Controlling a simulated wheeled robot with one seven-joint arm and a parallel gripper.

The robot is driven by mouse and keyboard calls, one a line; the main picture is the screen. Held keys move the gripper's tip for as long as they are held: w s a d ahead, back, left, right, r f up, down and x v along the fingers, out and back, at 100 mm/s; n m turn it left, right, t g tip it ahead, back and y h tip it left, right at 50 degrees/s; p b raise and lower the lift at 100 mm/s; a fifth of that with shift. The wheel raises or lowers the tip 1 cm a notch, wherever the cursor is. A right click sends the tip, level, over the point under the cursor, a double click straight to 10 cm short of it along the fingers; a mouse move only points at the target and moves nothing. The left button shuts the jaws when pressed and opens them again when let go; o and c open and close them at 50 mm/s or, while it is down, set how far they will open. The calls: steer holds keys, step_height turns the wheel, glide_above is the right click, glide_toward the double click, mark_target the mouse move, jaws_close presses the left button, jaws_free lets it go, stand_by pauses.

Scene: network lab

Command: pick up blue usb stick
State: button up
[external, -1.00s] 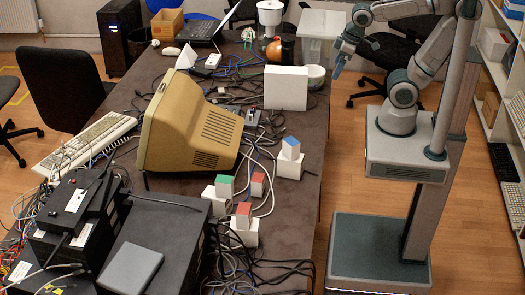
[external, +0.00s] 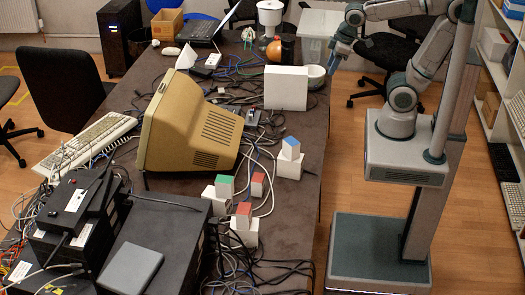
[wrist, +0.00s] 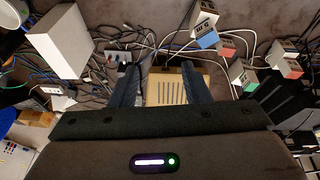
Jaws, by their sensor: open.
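A small white block with a blue face (external: 291,148), which looks like the blue usb stick, stands in a white base near the right edge of the table. In the wrist view the blue-faced stick (wrist: 207,37) is at the upper right, beyond and to the right of the fingers. My gripper (external: 334,62) is past the right table edge, beside the white bowl and well behind the stick. In the wrist view my gripper (wrist: 158,67) is open, with its two fingers apart and nothing held between them.
Red-topped (external: 258,184) and green-topped (external: 224,186) blocks stand close to the blue one. A white box (external: 286,88) and a white bowl (external: 316,76) stand farther back. A beige monitor (external: 190,125) and tangled cables crowd the table. Its right edge strip is fairly clear.

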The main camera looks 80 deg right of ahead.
steer(key=w+d+f+n+g+b, duration=0.1)
steer(key=w+d+f+n+b, duration=0.15)
steer(key=w, duration=0.35)
steer(key=w+d+f+n+b, duration=0.1)
steer(key=w+n+b, duration=0.2)
steer(key=w, duration=0.3)
steer(key=n+g+h+b, duration=0.1)
steer(key=n+g+b, duration=0.2)
steer(key=n+b, duration=0.8)
glide_above(252, 111)
steer(key=a, duration=0.2)
step_height(252, 111, down, 19)
steer(key=f, duration=0.5)
steer(key=d+f, duration=0.1)
steer(key=f, duration=0.2)
steer(key=shift+f, duration=0.3)
steer(key=shift+d+f+b, duration=0.1)
steer(key=shift+d+f, duration=0.15)
steer(key=shift+f, duration=0.6)
steer(key=shift+d+f+b, duration=0.15)
steer(key=shift+d+f, duration=0.1)
steer(key=shift+f, duration=0.65)
steer(key=shift+d+f+b, duration=0.1)
steer(key=shift+d+f, duration=0.15)
steer(key=shift+f, duration=0.6)
jaws_close()
